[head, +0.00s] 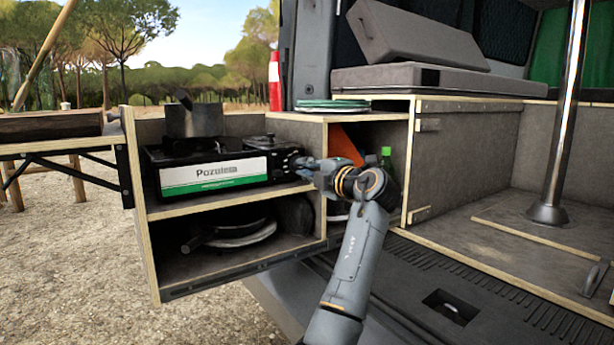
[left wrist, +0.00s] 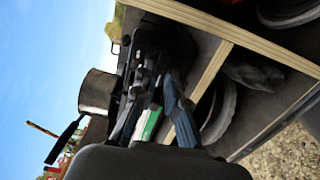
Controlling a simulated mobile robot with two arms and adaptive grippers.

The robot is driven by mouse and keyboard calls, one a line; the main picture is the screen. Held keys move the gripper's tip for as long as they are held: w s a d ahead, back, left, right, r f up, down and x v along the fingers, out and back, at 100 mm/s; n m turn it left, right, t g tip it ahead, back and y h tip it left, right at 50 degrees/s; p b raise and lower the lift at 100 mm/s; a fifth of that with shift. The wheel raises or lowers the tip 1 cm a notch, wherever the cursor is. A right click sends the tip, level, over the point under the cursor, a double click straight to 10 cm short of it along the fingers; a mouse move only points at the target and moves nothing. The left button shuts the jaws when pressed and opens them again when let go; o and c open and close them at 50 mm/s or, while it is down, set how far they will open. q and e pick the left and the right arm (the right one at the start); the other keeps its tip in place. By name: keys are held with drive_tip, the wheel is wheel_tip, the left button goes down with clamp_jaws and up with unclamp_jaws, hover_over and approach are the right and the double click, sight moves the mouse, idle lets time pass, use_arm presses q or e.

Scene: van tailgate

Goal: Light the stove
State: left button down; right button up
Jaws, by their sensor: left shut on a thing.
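The camping stove (head: 215,167) is a black unit with a white and green front label. It sits on the upper shelf of the pull-out wooden unit. Its control knob is at the right end of the front, largely hidden by my left gripper (head: 302,168). That gripper reaches in from the right and is shut on the knob. In the left wrist view the fingers (left wrist: 152,98) close at the stove's dark front, and the knob between them is hard to make out. A grey metal pot (head: 193,121) stands on the stove's left part; no flame is visible. My right gripper is not in view.
The lower shelf (head: 170,210) holds dark pans (head: 235,232). A green bottle (head: 386,157) is in the compartment beside my arm. A chrome post (head: 563,110) stands at right; a table (head: 55,143) is at left.

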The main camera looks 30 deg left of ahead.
use_arm(q)
drive_tip(key=n, duration=0.2)
drive_tip(key=n+b, duration=0.1)
drive_tip(key=n, duration=0.2)
drive_tip(key=shift+f+n+b, duration=0.25)
drive_tip(key=shift+n+b, duration=0.05)
drive_tip(key=shift+n, duration=0.4)
drive_tip(key=c, duration=1.4)
unclamp_jaws()
drive_tip(key=shift+r, duration=0.1)
drive_tip(key=v, duration=1.2)
